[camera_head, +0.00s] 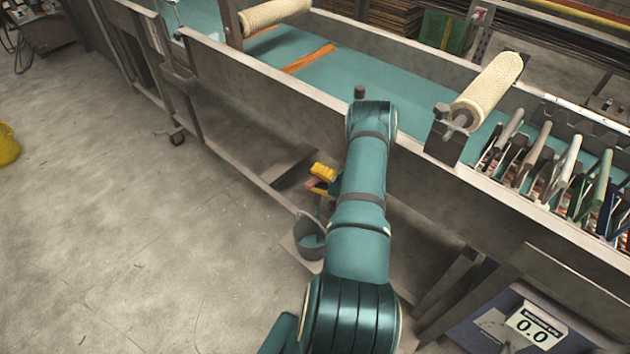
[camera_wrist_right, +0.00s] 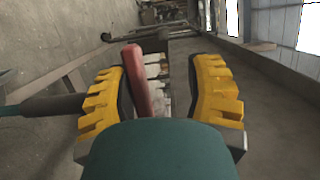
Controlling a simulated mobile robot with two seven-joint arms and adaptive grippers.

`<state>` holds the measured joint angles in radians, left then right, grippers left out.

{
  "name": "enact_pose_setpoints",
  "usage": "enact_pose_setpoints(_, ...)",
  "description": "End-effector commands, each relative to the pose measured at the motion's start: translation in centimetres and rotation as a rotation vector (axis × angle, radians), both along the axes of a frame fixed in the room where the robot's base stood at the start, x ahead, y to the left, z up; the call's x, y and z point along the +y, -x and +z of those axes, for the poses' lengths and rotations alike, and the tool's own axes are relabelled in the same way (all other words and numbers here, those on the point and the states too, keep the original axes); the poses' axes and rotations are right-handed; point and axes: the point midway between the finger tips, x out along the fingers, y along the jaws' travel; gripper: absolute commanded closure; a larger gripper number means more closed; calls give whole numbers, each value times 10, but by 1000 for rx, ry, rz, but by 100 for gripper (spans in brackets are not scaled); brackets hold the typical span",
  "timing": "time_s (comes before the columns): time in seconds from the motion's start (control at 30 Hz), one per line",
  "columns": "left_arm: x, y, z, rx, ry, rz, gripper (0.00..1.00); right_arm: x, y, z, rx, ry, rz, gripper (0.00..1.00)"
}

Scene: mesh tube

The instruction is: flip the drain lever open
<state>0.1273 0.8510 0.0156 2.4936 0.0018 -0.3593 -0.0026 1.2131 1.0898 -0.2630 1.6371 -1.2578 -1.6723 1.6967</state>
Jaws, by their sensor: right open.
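The drain lever has a red handle (camera_wrist_right: 138,82), which shows in the right wrist view between my fingers, nearer the left one. A small bit of red (camera_head: 313,184) also shows in the head view beside the yellow fingers, below the long trough. My right gripper (camera_wrist_right: 162,98) is open, with its yellow ridged fingers on either side of the handle. I cannot tell whether the left finger touches it. In the head view my right gripper (camera_head: 322,178) is partly hidden by my arm. The valve behind the handle is mostly hidden. My left gripper is out of view.
The long trough (camera_head: 250,82) with teal liquid runs above the lever. A grey bucket (camera_head: 309,246) stands on the floor below.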

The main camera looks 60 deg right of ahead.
Motion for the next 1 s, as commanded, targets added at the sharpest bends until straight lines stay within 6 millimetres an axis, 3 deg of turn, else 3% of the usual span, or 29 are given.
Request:
enact_pose_setpoints(0.07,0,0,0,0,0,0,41,-1,-1,20,-10,5,1,56)
enact_pose_setpoints(0.17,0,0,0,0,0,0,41,-2,-2,40,-14,7,1,32)
enact_pose_setpoints(0.2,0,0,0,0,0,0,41,-2,-2,48,-16,9,1,30)
enact_pose_setpoints(0.27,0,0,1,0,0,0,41,-2,-2,58,-18,9,2,36)
enact_pose_setpoints(0.3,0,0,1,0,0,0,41,-1,-2,64,-17,9,2,56)
enact_pose_setpoints(0.5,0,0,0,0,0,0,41,-1,-2,80,-11,5,2,56)
enact_pose_setpoints(0.83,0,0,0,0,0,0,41,0,-1,81,-8,2,2,56)
enact_pose_setpoints(0.87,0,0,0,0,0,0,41,0,-1,81,-8,2,2,61)
enact_pose_setpoints(0.97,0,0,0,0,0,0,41,3,-8,80,-3,11,1,96)
enact_pose_setpoints(1.0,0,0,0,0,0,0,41,7,-15,78,4,22,-3,100)
